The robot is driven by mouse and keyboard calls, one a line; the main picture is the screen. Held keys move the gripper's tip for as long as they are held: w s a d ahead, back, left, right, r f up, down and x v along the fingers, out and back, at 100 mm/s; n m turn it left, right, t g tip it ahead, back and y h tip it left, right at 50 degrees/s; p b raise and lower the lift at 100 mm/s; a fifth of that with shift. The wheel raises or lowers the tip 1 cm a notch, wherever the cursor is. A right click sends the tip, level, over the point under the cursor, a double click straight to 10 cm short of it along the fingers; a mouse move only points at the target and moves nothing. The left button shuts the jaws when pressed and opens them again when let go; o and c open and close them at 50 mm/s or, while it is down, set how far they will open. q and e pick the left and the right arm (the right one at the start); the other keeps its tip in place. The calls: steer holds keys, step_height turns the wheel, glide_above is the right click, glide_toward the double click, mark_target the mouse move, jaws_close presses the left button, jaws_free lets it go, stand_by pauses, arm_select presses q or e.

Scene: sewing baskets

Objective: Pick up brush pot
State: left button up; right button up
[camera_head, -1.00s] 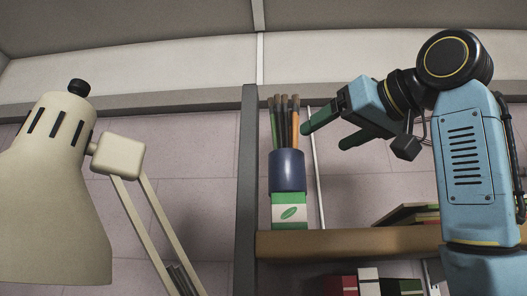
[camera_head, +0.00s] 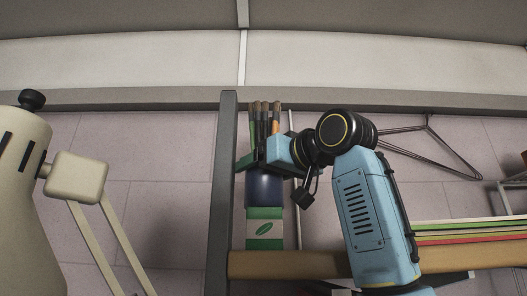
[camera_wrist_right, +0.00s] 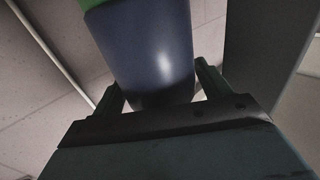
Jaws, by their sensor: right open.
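The brush pot (camera_head: 264,190) is a dark blue cylinder holding several upright brushes (camera_head: 265,118). It stands on a green and white box (camera_head: 264,229) with a leaf mark, on the wooden shelf. My right gripper (camera_head: 258,165) is at the upper part of the pot, and its body hides the pot's rim in the head view. In the right wrist view the blue pot (camera_wrist_right: 148,55) lies between the two dark green fingers of the open right gripper (camera_wrist_right: 161,88), with a gap visible at the right finger. My left gripper is not in view.
A dark upright post (camera_head: 221,190) stands just left of the pot. The wooden shelf edge (camera_head: 300,265) runs below the box. A stack of flat coloured items (camera_head: 465,231) lies to the right. A cream lamp (camera_head: 78,178) is at the left.

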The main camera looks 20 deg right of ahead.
mark_target(264, 100)
steer(key=c, duration=1)
steer(key=shift+o, duration=0.2)
steer(key=shift+r, duration=0.1)
step_height(264, 100, up, 17)
steer(key=p, duration=0.7)
steer(key=shift+f+p, duration=0.2)
steer(key=shift+p, duration=0.1)
steer(key=shift+r+p, duration=0.45)
steer(key=shift+r, duration=0.2)
